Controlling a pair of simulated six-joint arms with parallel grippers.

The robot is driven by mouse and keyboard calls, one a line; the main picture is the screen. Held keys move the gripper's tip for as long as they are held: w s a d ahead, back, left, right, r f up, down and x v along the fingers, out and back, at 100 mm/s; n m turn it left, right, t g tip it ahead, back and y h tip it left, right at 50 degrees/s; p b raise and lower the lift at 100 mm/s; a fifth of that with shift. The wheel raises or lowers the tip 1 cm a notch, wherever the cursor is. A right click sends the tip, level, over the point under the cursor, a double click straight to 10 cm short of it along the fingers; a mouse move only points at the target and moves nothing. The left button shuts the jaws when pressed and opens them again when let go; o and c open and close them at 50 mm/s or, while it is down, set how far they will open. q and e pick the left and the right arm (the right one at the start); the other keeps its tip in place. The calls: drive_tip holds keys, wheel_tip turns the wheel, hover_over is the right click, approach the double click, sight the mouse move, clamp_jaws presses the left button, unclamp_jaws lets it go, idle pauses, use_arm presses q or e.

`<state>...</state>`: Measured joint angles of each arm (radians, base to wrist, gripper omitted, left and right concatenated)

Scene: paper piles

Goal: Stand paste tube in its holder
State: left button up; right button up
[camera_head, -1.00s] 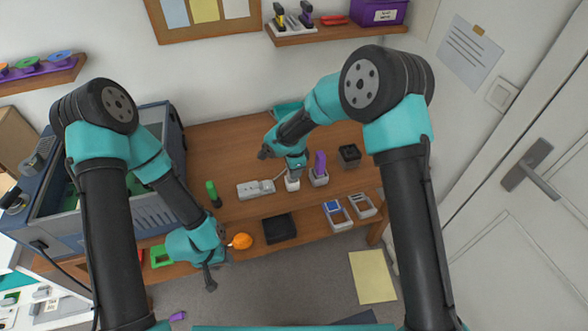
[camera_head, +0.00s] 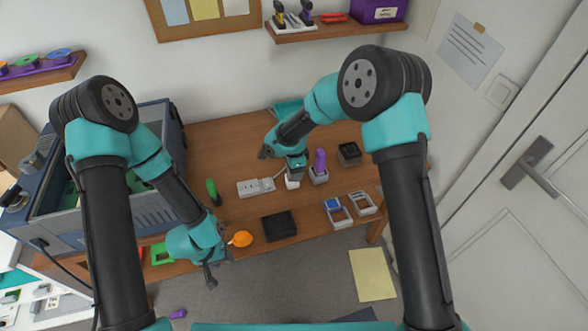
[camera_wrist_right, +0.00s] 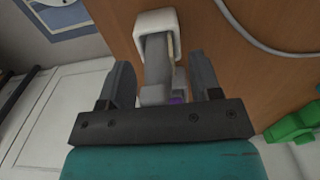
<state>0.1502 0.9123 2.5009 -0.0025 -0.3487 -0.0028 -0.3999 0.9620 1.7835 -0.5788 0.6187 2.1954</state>
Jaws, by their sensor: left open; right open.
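The right wrist view shows a grey, tube-like object (camera_wrist_right: 158,62), probably the paste tube, between the spread fingers of my open right gripper (camera_wrist_right: 161,82). Its far end is inside a white square holder (camera_wrist_right: 155,20), and a small purple patch shows near its close end. Whether a finger touches it is unclear. In the head view my right gripper (camera_head: 296,168) is just above the small white holder (camera_head: 292,182), mostly hiding the tube. My left gripper (camera_head: 210,275) is open and empty, low in front of the table edge.
Beside the white holder stands a purple item (camera_head: 319,160) in a grey holder (camera_head: 318,177). A dark square holder (camera_head: 348,155), power strip (camera_head: 256,188), green item (camera_head: 213,192), black tray (camera_head: 279,226) and orange item (camera_head: 240,239) are also on the table.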

wheel_tip(320, 180, up, 17)
drive_tip(key=shift+r, duration=0.2)
idle(0.6)
